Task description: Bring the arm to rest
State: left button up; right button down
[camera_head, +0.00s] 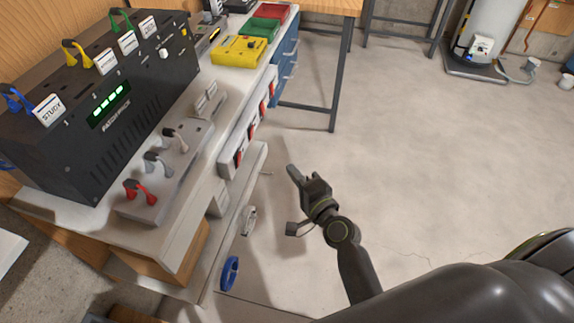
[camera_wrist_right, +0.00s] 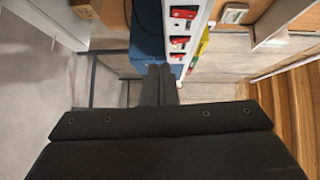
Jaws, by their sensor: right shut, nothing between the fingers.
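My right arm (camera_head: 350,255) reaches up from the bottom of the head view. Its gripper (camera_head: 292,172) is shut and empty, held in the air to the right of the workbench, above the concrete floor. The two closed fingers of the right gripper (camera_wrist_right: 160,72) also show in the right wrist view, pointing toward the bench's side with a blue cabinet. My left gripper is in neither view.
A workbench (camera_head: 190,228) fills the left, with a black panel unit (camera_head: 115,105) and several coloured levers. A yellow box (camera_head: 238,50) and blue drawers (camera_head: 287,62) are further back. A blue ring (camera_head: 230,273) is low beside the bench. Floor to the right (camera_head: 450,160) is clear.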

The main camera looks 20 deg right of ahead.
jog(key=shift+s, duration=0.25)
jog(key=shift+f, duration=0.1)
dwell(0.3)
jog(key=s+d+f+n+g+h, duration=0.1)
jog(key=s+d+f+n+g, duration=0.2)
jog(key=f, duration=0.7)
jog(key=s+f+n+g+h, duration=0.1)
jog(key=s+f+n+g, duration=0.15)
jog(key=s+f, duration=0.6)
jog(key=s+d+f+n+g+h, duration=0.1)
jog(key=s+d+f+n+g, duration=0.15)
jog(key=f, duration=1.05)
jog(key=s+d+f+n+g, duration=0.2)
jog(key=s+f, duration=0.2)
jog(key=s, duration=0.5)
jog(key=s+d+f+n+g+h, duration=0.1)
jog(key=s+d+f+n+g, duration=0.1)
jog(key=s+f, duration=0.3)
jog(key=s+d+f+n+g, duration=0.2)
jog(key=s+f, duration=0.3)
jog(key=s, duration=0.9)
jog(key=shift+d+f+n+g, duration=0.3)
jog(key=shift+n+g, duration=0.1)
jog(key=shift+g, duration=0.5)
jog(key=shift+w, duration=0.2)
